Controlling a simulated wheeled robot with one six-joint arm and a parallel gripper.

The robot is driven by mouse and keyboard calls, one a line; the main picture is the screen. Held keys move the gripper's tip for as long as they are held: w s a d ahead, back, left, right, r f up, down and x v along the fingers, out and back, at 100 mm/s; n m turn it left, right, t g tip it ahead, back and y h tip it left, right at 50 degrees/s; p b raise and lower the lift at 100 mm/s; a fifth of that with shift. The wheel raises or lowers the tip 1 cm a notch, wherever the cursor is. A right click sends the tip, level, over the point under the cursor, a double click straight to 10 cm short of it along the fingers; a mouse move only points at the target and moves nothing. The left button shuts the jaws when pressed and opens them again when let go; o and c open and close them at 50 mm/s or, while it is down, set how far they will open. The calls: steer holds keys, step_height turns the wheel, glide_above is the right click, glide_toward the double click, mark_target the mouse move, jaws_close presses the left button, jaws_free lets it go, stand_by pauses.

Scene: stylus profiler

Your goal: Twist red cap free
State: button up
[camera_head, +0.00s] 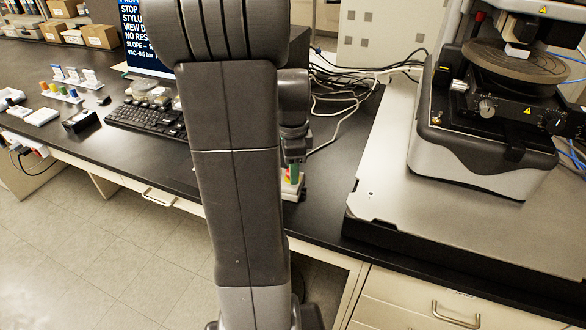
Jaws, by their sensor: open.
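My arm fills the middle of the head view and hides much of the bench behind it. My gripper (298,168) shows only in part at the right edge of the arm, low over the front of the bench; its fingertips are mostly hidden. Right by it is a small pale block with green, yellow and red parts (292,177), partly covered by my arm. A red cap cannot be made out clearly there, and I cannot tell whether the gripper touches anything. The stylus profiler (487,140) stands on a grey slab at the right.
A keyboard (148,118) and a monitor (150,35) are left of my arm. Small racks with coloured pieces (62,92) and cardboard boxes (99,37) stand farther left. Loose cables (340,95) lie behind the arm. The grey slab (385,190) has bare room at its left.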

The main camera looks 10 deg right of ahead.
steer(key=c, duration=1)
steer(key=m, duration=0.5)
steer(key=shift+m+p, duration=0.4)
steer(key=o, duration=1.1)
steer(key=shift+o, duration=0.2)
step_height(320, 180, up, 8)
steer(key=p, duration=0.6)
steer(key=shift+r+p, duration=0.1)
steer(key=shift+p, duration=0.25)
